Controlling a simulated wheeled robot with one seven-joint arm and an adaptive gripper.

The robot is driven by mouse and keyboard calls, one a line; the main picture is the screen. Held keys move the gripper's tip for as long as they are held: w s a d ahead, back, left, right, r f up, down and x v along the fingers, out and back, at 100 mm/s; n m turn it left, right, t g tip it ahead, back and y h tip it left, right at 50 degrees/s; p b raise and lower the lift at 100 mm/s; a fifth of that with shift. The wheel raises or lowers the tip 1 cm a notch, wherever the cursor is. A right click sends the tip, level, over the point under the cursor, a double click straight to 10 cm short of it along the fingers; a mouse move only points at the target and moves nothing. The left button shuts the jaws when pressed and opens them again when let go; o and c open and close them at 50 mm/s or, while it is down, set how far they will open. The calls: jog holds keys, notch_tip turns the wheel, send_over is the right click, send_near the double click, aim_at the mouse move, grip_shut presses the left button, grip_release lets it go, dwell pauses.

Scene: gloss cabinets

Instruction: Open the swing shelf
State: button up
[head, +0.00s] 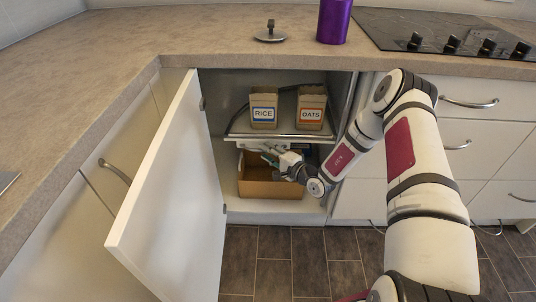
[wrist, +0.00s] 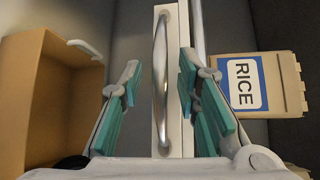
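The swing shelf (head: 238,133) is a metal-edged shelf inside the open corner cabinet, carrying a RICE box (head: 264,108) and an OATS box (head: 311,109). In the wrist view its white front strip (wrist: 173,132) bears a curved metal handle (wrist: 160,75). My gripper (head: 268,153) is inside the cabinet, just below the shelf edge. In the wrist view my gripper (wrist: 158,88) is open, with teal-padded fingers on either side of the handle and visible gaps to it. The depth between fingertips and handle is hard to judge. My gripper hides part of the strip in the head view.
The white cabinet door (head: 178,205) stands swung open at left. An open brown box (head: 270,189) sits on the cabinet floor below my gripper; it fills the left of the wrist view (wrist: 55,100). Drawers with metal handles (head: 470,102) lie right. The floor (head: 290,265) in front is clear.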

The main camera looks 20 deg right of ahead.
grip_shut()
jog(key=shift+s, duration=0.1)
